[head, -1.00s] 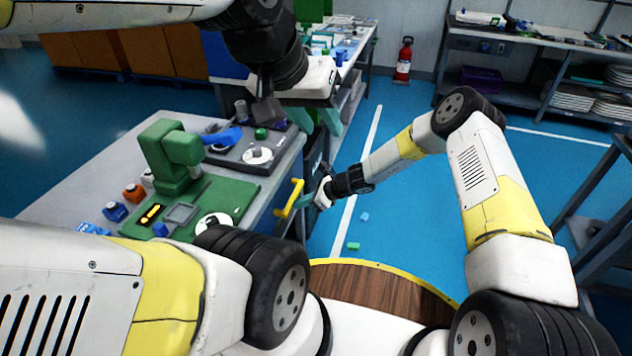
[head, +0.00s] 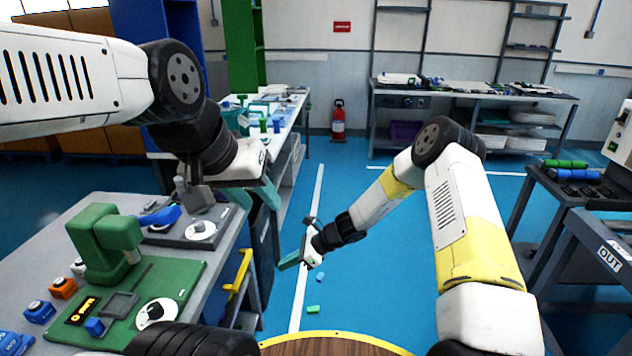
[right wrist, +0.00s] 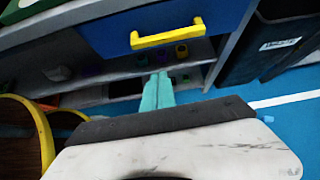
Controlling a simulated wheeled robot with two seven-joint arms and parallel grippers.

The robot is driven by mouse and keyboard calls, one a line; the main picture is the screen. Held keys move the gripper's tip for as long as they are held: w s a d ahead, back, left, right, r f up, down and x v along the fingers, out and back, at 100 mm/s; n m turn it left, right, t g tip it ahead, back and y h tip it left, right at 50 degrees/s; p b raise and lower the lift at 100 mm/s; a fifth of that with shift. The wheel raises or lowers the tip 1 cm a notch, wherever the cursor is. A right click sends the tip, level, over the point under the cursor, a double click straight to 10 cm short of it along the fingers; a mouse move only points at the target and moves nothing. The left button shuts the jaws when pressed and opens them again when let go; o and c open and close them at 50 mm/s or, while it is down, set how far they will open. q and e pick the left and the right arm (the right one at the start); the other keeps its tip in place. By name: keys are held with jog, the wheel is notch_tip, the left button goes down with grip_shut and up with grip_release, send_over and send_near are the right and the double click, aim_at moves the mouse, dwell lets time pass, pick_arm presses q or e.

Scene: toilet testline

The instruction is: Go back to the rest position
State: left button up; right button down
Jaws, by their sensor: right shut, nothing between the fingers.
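My left gripper (head: 254,192) is in the head view, above the right edge of the grey workbench (head: 215,250). Its two teal fingers stand apart with nothing seen between them. My right gripper (head: 288,263) is over the blue floor, to the right of the workbench's yellow drawer handle (head: 238,272) and apart from it. Its teal fingers also show in the right wrist view (right wrist: 157,92), closed together and empty. There the yellow handle (right wrist: 167,37) is on a blue drawer front beyond the fingertips.
A green machine (head: 103,243) on a green board stands on the workbench. Small blue and green pieces (head: 313,309) lie on the floor. A red fire extinguisher (head: 338,120) stands at the back wall. A dark table (head: 570,195) is at the right.

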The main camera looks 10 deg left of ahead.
jog(key=s+d+r+n+t+h, duration=0.15)
jog(key=d+r+n, duration=0.4)
jog(key=r, duration=0.75)
jog(key=s+d+r+n+h, duration=0.25)
jog(key=d+r+n, duration=0.35)
jog(key=r, duration=0.7)
jog(key=s+d+r+n+t+h, duration=0.2)
jog(key=s+d+r+n, duration=0.1)
jog(key=s+d+r, duration=0.4)
jog(key=s+d+r+n+t+h, duration=0.1)
jog(key=s+d+r+n+t, duration=0.2)
jog(key=s+d+r, duration=0.4)
jog(key=s+d+n, duration=0.1)
jog(key=s+d, duration=0.4)
jog(key=s, duration=0.1)
jog(key=shift+s+h, duration=0.35)
jog(key=shift+h, duration=0.05)
